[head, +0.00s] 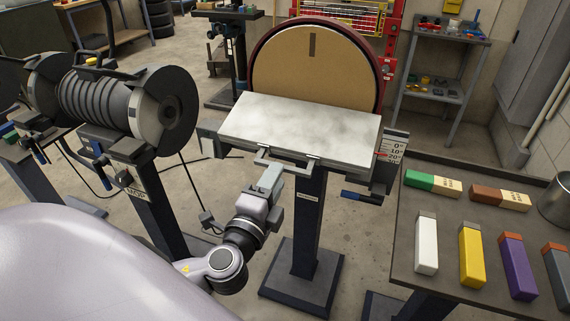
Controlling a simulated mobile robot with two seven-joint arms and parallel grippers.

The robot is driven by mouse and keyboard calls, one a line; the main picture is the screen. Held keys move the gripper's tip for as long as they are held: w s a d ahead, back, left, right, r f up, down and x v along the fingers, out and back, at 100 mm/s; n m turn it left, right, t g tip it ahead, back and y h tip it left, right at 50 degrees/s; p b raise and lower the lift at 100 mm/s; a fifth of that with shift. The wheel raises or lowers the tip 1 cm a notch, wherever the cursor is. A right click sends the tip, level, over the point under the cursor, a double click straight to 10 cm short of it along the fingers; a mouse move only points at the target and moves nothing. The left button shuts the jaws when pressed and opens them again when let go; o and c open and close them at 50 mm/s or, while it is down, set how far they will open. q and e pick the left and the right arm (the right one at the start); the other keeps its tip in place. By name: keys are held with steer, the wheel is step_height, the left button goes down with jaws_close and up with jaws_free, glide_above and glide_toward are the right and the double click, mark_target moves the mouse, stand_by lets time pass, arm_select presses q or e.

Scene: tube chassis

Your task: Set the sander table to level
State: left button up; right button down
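The sander table (300,123) is a pale grey plate in front of the large tan sanding disc (312,68). It appears to slope down toward me. My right gripper is not in view.
A grinder with dark wheels (165,110) stands close on the left. A dark bench (440,235) with several coloured blocks and a metal cup (556,203) is at the right. A blue-handled lever (360,197) sits below the scale.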

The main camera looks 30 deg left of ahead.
mark_target(296, 135)
arm_select(q)
steer(key=shift+p+x, duration=0.3)
steer(key=shift+x, duration=1.9)
jaws_close()
